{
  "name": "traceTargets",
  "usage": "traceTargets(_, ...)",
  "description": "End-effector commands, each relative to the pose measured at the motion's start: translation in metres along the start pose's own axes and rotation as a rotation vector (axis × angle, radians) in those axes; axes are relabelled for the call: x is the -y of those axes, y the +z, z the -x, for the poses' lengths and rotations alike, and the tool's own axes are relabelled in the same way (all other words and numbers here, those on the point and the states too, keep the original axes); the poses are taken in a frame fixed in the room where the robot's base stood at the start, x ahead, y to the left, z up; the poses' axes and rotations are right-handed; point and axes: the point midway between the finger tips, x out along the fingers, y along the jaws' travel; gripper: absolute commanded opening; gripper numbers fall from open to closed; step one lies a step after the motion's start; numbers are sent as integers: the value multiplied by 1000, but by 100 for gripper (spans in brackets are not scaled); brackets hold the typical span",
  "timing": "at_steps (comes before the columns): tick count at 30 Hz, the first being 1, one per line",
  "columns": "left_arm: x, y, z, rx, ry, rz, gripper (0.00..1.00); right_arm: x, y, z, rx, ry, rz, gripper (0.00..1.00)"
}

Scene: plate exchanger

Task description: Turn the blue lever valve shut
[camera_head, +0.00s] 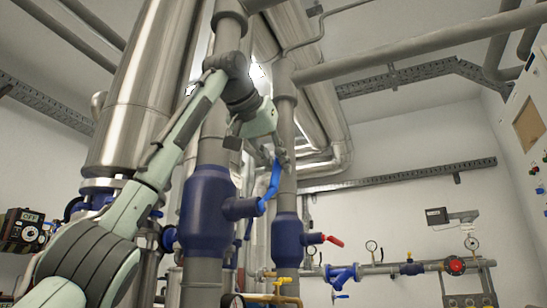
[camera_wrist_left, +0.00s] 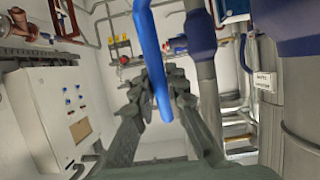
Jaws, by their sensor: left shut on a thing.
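The blue lever (camera_head: 270,185) sits on the stem of a large dark-blue valve body (camera_head: 207,212) on a vertical grey pipe. It points up and slightly right from the stem. My left gripper (camera_head: 281,156) reaches over from above and is shut on the upper end of the lever. In the left wrist view the blue lever (camera_wrist_left: 149,42) runs down between the two dark fingers (camera_wrist_left: 158,88), with its end showing past them. My right gripper is not in view.
A second dark-blue valve (camera_head: 287,237) with a red lever (camera_head: 333,240) stands just right. Yellow-handled piping (camera_head: 275,284) lies below. A white control cabinet (camera_head: 530,130) is at the far right. Vertical pipes and a shiny metal duct (camera_head: 145,85) crowd the left.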

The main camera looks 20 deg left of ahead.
Motion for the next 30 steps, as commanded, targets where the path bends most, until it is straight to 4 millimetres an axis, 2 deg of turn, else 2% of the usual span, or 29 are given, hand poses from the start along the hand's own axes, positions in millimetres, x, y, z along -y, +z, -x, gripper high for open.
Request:
traceTargets(15, -1, 2, -21, 182, 1, 0, 0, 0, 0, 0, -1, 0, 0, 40)
traceTargets(30, 0, 4, -27, 234, 1, 0, 0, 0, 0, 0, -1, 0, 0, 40)
